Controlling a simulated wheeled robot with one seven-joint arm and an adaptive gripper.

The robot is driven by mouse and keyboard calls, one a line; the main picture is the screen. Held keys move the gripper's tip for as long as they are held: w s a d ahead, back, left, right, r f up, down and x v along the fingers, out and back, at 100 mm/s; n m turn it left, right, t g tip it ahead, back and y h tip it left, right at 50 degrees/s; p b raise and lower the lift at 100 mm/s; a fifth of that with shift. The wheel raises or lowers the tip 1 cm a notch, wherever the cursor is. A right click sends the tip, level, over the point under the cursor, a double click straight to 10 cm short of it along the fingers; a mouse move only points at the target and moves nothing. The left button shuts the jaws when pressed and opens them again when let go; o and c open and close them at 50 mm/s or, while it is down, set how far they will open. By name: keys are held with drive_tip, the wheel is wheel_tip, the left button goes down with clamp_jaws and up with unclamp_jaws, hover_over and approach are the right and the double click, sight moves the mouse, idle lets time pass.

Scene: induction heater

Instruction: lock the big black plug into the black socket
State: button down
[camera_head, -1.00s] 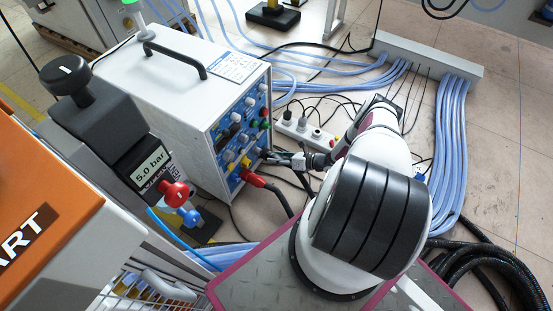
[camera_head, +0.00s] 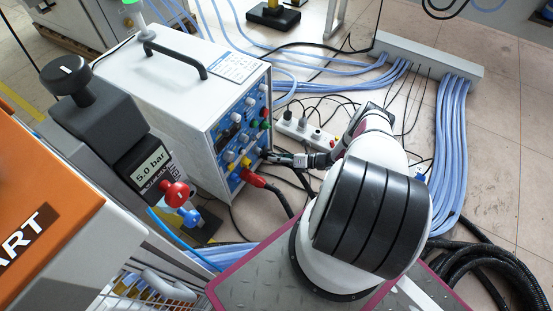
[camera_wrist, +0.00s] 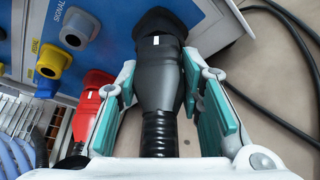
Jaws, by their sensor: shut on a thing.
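The big black plug (camera_wrist: 158,72) points away from me toward the heater's blue front panel, with its ribbed black cable sleeve toward me. My gripper (camera_wrist: 160,85) has its teal pads on both sides of the plug and is shut on it. A white mark shows on top of the plug. The plug's front end is at the panel. The black socket is hidden behind it, so I cannot tell how deep it sits. In the head view my gripper (camera_head: 283,159) is at the lower right of the heater's front.
A red plug (camera_wrist: 93,105) with its cable sits close left of my gripper. Yellow (camera_wrist: 50,62) and grey (camera_wrist: 78,28) connectors are further left. The white heater box (camera_head: 185,85) stands behind. A power strip (camera_head: 305,132) and loose cables lie on the floor to the right.

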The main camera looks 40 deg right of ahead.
drive_tip(key=c, duration=1)
unclamp_jaws()
drive_tip(key=shift+c, duration=0.2)
drive_tip(key=v, duration=1.2)
